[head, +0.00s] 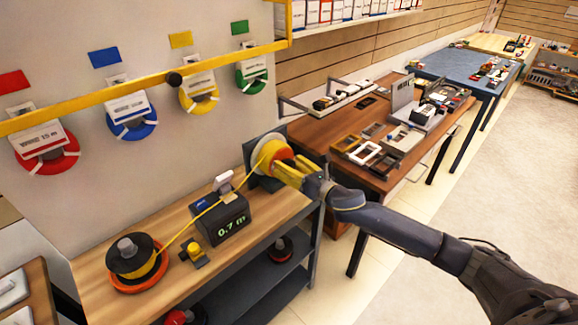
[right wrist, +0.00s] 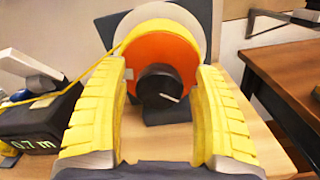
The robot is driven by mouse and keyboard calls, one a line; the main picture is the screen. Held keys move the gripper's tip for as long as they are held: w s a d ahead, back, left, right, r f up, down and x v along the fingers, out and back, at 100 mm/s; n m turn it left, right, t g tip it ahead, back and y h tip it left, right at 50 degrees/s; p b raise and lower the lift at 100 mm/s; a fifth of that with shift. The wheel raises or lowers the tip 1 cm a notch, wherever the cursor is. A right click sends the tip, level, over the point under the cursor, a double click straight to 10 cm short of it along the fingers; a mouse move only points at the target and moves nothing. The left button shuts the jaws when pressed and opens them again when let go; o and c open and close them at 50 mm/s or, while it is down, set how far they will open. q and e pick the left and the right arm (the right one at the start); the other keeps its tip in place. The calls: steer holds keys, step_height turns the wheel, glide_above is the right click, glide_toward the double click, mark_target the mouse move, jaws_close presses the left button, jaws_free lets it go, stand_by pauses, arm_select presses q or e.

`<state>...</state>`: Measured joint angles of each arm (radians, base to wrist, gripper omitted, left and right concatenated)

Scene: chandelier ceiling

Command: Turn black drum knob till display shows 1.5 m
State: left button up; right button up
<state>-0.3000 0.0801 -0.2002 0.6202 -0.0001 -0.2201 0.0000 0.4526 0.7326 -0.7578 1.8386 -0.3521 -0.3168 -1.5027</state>
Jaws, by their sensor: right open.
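The black drum knob (right wrist: 160,87) sits at the centre of the orange drum face (right wrist: 160,55) in the right wrist view. Yellow cord wraps the drum, which also shows in the head view (head: 265,153). My right gripper (head: 284,171) is in front of the drum. Its yellow fingers are open, one on each side of the knob, with visible gaps in the wrist view. In the head view the fingers hide the knob. The dark display box (head: 231,226) reads 0.7 m in green. My left gripper is not in view.
A black spool (head: 136,251) on an orange base feeds yellow cord through the display box to the drum. A yellow button (head: 194,248) stands in front of the box. A brown table (head: 410,160) with trays is to the right. Coloured cord coils hang on the wall.

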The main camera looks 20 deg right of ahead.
steer(key=c, duration=1.2)
steer(key=shift+m, duration=0.3)
steer(key=m, duration=0.4)
steer(key=shift+d+f+m, duration=0.1)
steer(key=shift+m, duration=0.3)
steer(key=m, duration=0.5)
steer(key=shift+w+d+f, duration=0.1)
steer(key=m, duration=0.7)
steer(key=shift+f+m, duration=0.15)
steer(key=shift+m, duration=0.15)
steer(key=m, duration=0.4)
steer(key=shift+f, duration=0.1)
steer(key=shift+m, duration=1.8)
